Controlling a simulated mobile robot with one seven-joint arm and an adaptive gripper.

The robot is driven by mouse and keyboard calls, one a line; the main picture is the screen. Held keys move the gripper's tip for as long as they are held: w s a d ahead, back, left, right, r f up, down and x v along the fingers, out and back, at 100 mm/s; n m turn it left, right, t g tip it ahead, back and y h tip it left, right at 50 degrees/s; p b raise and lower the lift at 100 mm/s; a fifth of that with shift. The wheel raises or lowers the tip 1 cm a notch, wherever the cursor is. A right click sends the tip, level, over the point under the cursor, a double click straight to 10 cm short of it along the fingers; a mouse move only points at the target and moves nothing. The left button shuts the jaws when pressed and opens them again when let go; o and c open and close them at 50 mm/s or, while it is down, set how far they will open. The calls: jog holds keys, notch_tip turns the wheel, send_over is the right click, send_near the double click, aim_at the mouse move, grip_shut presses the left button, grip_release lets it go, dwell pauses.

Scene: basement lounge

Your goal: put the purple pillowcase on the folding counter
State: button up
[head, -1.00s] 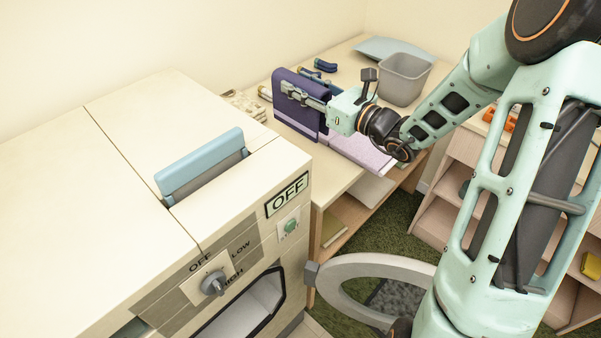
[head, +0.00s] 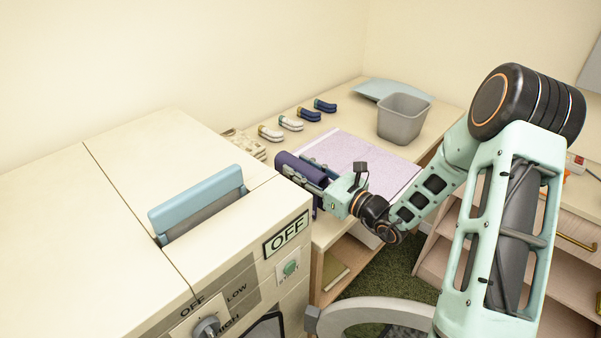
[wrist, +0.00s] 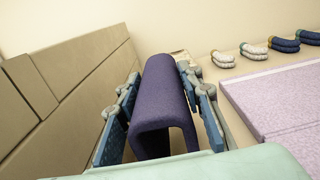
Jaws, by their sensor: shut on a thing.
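The purple pillowcase (head: 303,166) is folded over and held in my gripper (head: 300,174) near the left front end of the folding counter (head: 352,116), beside the machine. In the wrist view the pillowcase (wrist: 165,85) hangs as an arch between the two fingers of my gripper (wrist: 160,80), which are shut on it. Its lower part is cut off or hidden in both views, so I cannot tell if it touches the counter. A lilac mat (head: 375,160) lies flat on the counter to the right of the pillowcase.
Several rolled socks (head: 291,122) lie along the counter's wall side. A grey bin (head: 402,120) and a light blue folded cloth (head: 385,88) are at the far end. The cream machine (head: 120,190) with its blue-handled lid stands close at left. The lilac mat's top is clear.

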jog(key=shift+f, duration=0.6)
jog(key=shift+f, duration=0.2)
jog(key=o, duration=1.2)
jog(key=shift+r, duration=0.15)
